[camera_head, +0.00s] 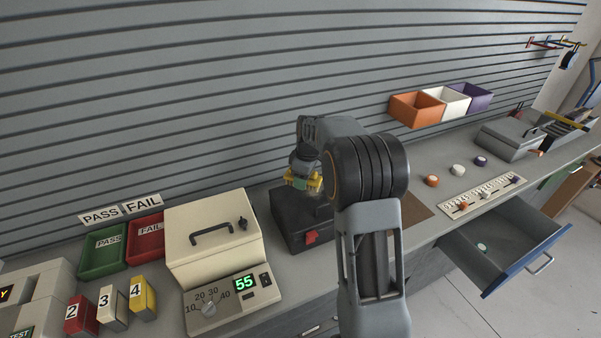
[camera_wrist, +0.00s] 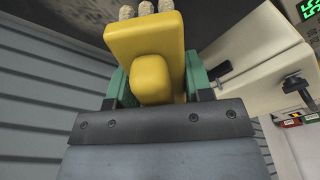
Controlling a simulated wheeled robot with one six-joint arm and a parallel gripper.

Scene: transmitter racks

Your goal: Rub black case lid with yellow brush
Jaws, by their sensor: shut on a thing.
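The yellow brush (camera_head: 311,184) is held in my gripper (camera_head: 301,182) over the black case (camera_head: 289,223) on the bench. In the wrist view, my gripper's green jaws (camera_wrist: 155,88) are shut on the brush's yellow body (camera_wrist: 153,45). Its pale bristle tufts (camera_wrist: 145,8) point away from the jaws, towards a dark surface (camera_wrist: 55,30) that looks like the case lid. I cannot tell if the bristles touch the lid. The case is shut, with a red latch (camera_head: 312,237) on its front. My arm hides its right part.
A cream box with a black handle (camera_head: 211,234) and a lit 55 display stands close left of the case. Green (camera_head: 104,250) and red (camera_head: 146,237) trays lie farther left. A brown mat (camera_head: 414,209) is right of my arm. A drawer (camera_head: 511,245) stands open at right.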

